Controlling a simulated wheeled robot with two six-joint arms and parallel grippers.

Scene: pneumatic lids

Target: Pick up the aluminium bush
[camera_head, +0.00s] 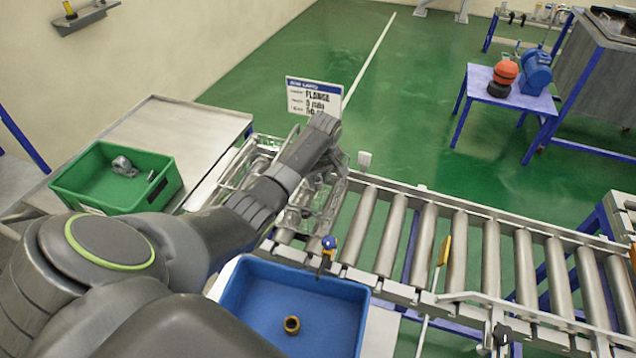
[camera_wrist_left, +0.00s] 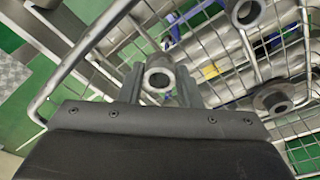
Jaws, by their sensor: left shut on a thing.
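My left gripper (camera_wrist_left: 160,84) is shut on a grey metal bush (camera_wrist_left: 159,75), a short tube whose round bore faces the wrist camera. The bush sits between the two dark fingers, over a wire basket (camera_wrist_left: 75,62). I cannot tell whether it is clear of the basket floor. In the head view my left arm reaches over the wire basket (camera_head: 232,169) and hides the fingers and the bush. My right gripper is not in view.
Other metal parts lie in the basket: a ring-shaped one (camera_wrist_left: 247,12) and a flanged one (camera_wrist_left: 273,98). A green bin (camera_head: 88,183) holds grey parts. A roller conveyor (camera_head: 457,250) runs right. A sign (camera_head: 314,96) stands behind the basket.

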